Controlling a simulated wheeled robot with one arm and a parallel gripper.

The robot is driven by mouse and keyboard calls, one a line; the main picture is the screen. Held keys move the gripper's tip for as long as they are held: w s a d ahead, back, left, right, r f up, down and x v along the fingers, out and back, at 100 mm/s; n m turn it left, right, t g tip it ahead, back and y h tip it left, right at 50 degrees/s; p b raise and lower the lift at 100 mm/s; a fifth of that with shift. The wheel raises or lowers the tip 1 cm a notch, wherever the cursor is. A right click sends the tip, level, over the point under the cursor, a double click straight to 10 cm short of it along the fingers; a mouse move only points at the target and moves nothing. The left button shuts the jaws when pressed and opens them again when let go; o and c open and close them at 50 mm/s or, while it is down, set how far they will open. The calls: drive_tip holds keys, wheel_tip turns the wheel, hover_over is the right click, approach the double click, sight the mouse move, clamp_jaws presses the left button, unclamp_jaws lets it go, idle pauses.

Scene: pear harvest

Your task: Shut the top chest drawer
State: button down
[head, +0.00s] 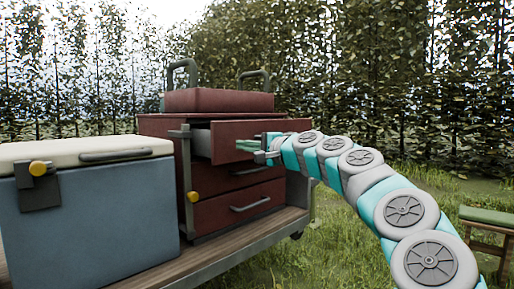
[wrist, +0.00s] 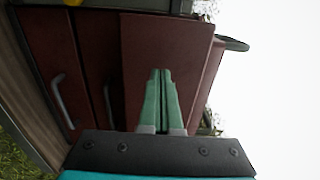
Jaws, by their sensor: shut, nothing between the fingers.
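The red-brown chest (head: 160,126) stands on a wooden-decked cart. Its top drawer (head: 285,126) is pulled out, with its grey side wall (head: 201,141) showing at the left. The drawer front also fills the middle of the wrist view (wrist: 140,45), which is turned sideways. My gripper (head: 238,146) is at the front of this drawer, its green fingers pointing at the panel. In the wrist view the fingers (wrist: 160,72) are together and empty. I cannot tell whether the tips touch the panel. The top drawer's handle is not visible, perhaps behind the fingers.
The two lower drawers (head: 238,207) look shut, with bar handles. A blue cooler (head: 95,215) is at the left. A red box (head: 218,101) sits on top. A green-topped stool (head: 488,217) is far right.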

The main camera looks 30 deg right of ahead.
drive_tip(key=shift+x, duration=0.95)
drive_tip(key=shift+w+a+r, duration=0.15)
drive_tip(key=shift+w, duration=0.25)
drive_tip(key=p+x, duration=0.5)
drive_tip(key=x, duration=0.7)
drive_tip(key=shift+w+a, duration=0.1)
drive_tip(key=shift+w, duration=0.05)
drive_tip(key=shift+r, duration=0.15)
